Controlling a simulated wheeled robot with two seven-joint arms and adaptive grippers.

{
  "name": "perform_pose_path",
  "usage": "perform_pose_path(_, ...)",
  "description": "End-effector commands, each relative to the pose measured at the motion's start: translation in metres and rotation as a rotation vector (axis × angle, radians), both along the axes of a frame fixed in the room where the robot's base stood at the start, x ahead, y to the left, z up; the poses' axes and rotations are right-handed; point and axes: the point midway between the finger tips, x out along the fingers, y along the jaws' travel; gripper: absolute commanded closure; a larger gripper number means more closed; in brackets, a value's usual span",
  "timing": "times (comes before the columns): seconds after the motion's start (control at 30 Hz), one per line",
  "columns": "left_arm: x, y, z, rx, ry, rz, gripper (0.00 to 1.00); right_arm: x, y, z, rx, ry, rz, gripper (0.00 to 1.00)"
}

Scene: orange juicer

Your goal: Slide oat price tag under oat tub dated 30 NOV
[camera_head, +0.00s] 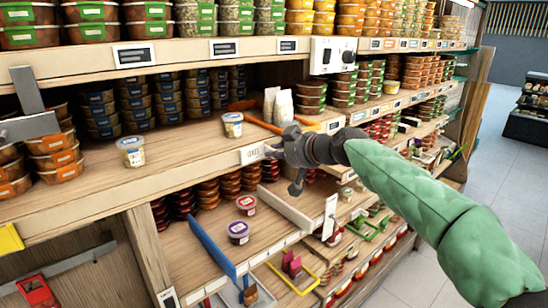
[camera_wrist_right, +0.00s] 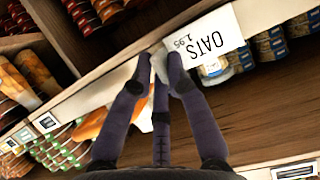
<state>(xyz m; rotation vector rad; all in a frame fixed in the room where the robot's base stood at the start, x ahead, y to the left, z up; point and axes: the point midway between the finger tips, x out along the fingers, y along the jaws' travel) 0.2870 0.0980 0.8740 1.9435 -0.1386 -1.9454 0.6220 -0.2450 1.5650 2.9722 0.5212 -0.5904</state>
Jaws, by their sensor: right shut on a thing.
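The white OATS price tag (camera_head: 252,155) is at the front edge of the middle shelf; in the wrist view the tag (camera_wrist_right: 207,40) reads OATS 1.95, upside down. My right gripper (camera_head: 275,150) is shut on the tag's end; its fingertips (camera_wrist_right: 165,58) show in the wrist view. In the wrist view a tub (camera_wrist_right: 215,69) is partly hidden behind the tag. I cannot read any date.
An orange divider (camera_head: 262,123) and white bags (camera_head: 279,106) stand right of the back tub. The lower shelf holds two small tubs (camera_head: 238,232) and a blue divider (camera_head: 211,246). Bare shelf lies between the pale tubs.

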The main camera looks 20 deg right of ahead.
Motion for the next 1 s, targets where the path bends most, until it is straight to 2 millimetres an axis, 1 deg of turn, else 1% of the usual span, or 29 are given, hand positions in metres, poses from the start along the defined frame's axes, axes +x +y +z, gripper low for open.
perform_pose_path(0.13,0.0,0.0,0.001,0.0,0.0,0.0,1.0,0.0,0.0,0.001,-0.001,0.0,0.0,1.0)
perform_pose_path(0.17,0.0,0.0,0.001,0.0,0.0,0.0,1.0,0.0,0.0,0.001,-0.001,0.0,0.0,0.75)
perform_pose_path(0.2,0.0,0.0,0.001,0.0,0.0,0.0,1.0,0.0,0.0,0.001,-0.001,0.0,0.0,0.63)
perform_pose_path(0.23,0.0,0.0,0.001,0.0,0.0,0.0,1.0,0.0,0.0,0.001,-0.001,0.0,0.0,0.59)
perform_pose_path(0.53,0.0,0.0,0.0,0.0,0.0,0.0,1.0,-0.001,0.0,0.001,-0.001,0.0,0.001,0.59)
perform_pose_path(0.67,0.0,0.0,0.0,0.0,0.0,0.0,1.0,-0.006,-0.002,0.004,-0.001,-0.001,0.0,0.59)
perform_pose_path(0.77,0.0,0.0,0.0,0.0,0.0,0.0,1.0,-0.017,-0.006,0.009,-0.001,-0.001,0.0,0.59)
perform_pose_path(1.0,0.0,0.0,0.0,0.0,0.0,0.0,1.0,-0.058,-0.021,0.027,-0.001,-0.002,-0.001,0.59)
